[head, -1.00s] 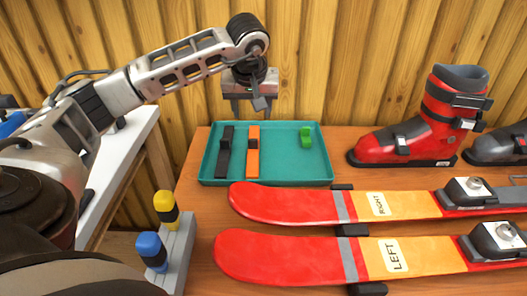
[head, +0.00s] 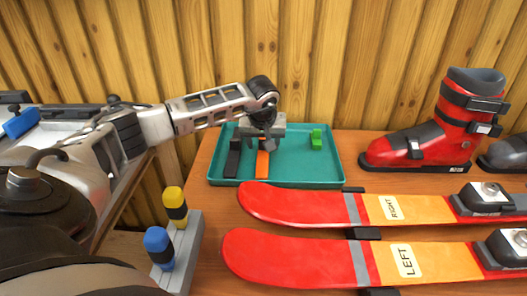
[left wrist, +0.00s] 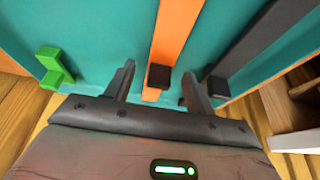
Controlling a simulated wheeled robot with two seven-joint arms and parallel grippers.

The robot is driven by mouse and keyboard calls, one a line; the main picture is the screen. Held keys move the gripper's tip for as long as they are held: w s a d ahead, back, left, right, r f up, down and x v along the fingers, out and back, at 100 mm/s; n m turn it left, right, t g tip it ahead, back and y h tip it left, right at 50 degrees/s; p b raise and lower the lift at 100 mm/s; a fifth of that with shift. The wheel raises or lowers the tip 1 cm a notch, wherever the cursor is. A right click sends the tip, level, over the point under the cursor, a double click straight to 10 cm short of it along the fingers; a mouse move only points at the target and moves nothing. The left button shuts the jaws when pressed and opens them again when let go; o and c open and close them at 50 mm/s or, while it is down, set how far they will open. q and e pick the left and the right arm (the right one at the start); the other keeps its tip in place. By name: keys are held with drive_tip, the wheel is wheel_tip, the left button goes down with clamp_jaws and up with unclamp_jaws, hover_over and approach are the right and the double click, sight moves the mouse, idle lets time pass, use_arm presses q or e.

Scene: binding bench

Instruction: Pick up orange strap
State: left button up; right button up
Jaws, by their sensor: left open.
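The orange strap (head: 262,166) lies in the teal tray (head: 305,174), partly hidden under my left gripper in the head view. In the left wrist view the orange strap (left wrist: 178,30) with its dark buckle runs between the open fingers. My left gripper (head: 264,148) is open and empty over the tray, its two fingers (left wrist: 158,84) on either side of the strap and apart from it. A black strap (head: 232,160) lies to the left of the orange one. My right gripper shows in neither view.
A green clip (head: 316,139) lies at the right of the tray. Two red and yellow skis (head: 300,206) lie in front of it, and a red boot (head: 440,130) stands to the right.

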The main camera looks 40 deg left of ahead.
use_arm(q)
drive_tip(key=shift+w+a+f, duration=0.1)
drive_tip(key=shift+f, duration=0.15)
drive_tip(key=c, duration=1.1)
drive_tip(key=shift+r, duration=0.15)
